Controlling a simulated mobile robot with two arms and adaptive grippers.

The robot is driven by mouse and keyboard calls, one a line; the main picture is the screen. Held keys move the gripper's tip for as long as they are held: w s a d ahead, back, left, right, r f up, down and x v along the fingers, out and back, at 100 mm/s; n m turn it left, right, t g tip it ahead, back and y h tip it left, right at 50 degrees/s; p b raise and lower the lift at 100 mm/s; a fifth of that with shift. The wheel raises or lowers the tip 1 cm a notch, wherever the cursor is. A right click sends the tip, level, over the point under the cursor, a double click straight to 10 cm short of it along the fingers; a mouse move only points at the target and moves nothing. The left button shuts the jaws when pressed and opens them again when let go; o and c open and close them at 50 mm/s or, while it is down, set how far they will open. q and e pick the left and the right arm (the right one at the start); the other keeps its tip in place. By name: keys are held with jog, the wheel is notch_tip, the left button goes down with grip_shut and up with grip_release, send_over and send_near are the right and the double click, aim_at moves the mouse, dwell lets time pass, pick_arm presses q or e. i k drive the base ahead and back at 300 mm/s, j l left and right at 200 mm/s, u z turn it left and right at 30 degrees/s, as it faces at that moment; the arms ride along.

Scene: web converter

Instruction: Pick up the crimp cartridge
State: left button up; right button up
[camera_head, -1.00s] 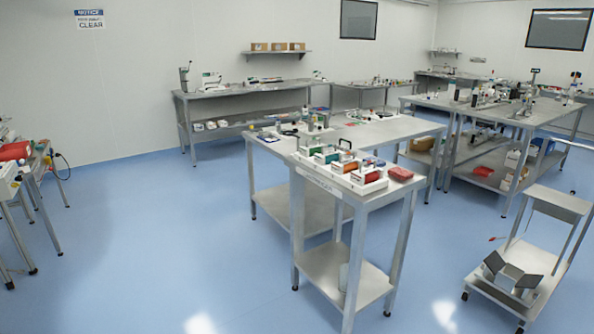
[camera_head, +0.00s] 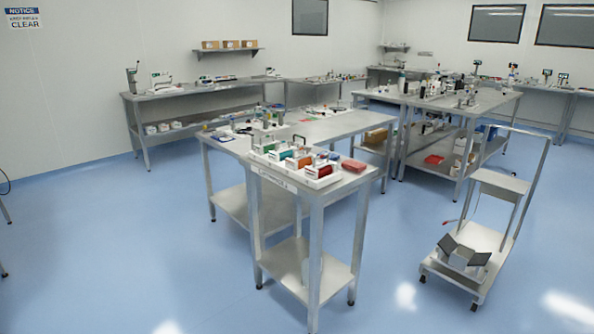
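A small steel table (camera_head: 345,182) stands ahead, a little below the middle of the head view. On its top is a white rack (camera_head: 262,156) holding several coloured cartridge-like blocks, among them green, orange and red ones. A separate red block (camera_head: 353,165) lies at the right of the rack. I cannot tell from this distance which of these, if any, is the crimp cartridge. Neither of my grippers is in the view.
A longer steel table (camera_head: 335,127) adjoins behind the small one. A cart (camera_head: 489,236) with a grey-and-white item stands at right. Workbenches (camera_head: 190,91) line the back wall. Blue floor (camera_head: 110,240) is open at left and in front.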

aim_at(318, 171)
jog(key=u, duration=0.3)
jog(key=i+l+u, duration=0.2)
jog(key=u, duration=0.25)
jog(key=i+l+u, duration=0.1)
jog(key=l+u, duration=0.35)
jog(key=i+l+u, duration=0.1)
jog(key=l+u, duration=0.35)
jog(key=j, duration=0.1)
